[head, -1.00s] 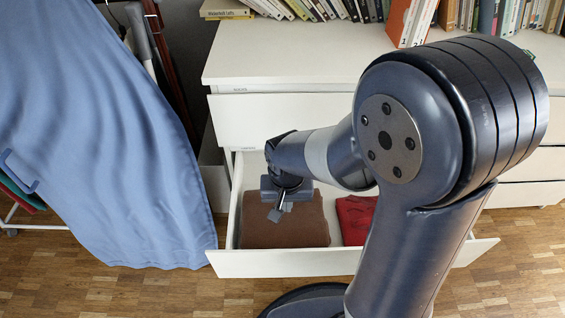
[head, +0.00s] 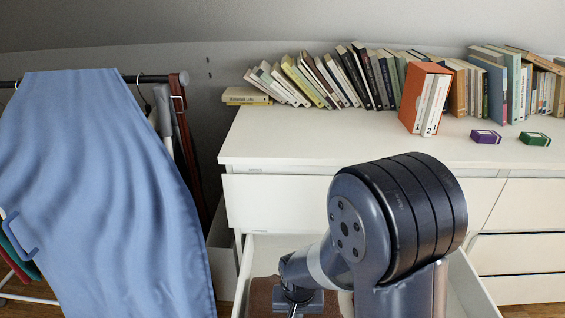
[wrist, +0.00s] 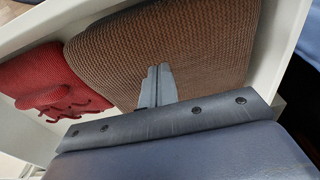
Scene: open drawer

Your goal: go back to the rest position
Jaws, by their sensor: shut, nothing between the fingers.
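My gripper (wrist: 158,84) shows in the wrist view with its two fingers together and nothing between them. It is over the brown knitted cloth (wrist: 185,40) that lies in the open drawer (wrist: 288,25). Whether the fingertips touch the cloth I cannot tell. In the head view the gripper (head: 293,312) is at the bottom edge, over the brown cloth (head: 262,297), with its tips mostly cut off. A folded red cloth (wrist: 40,75) lies beside the brown one in the drawer.
The white dresser (head: 290,140) stands behind the drawer. Its top holds a row of books, an orange box (head: 413,95), a purple box (head: 486,136) and a green box (head: 534,138). A blue cloth (head: 100,190) hangs on a rack at left.

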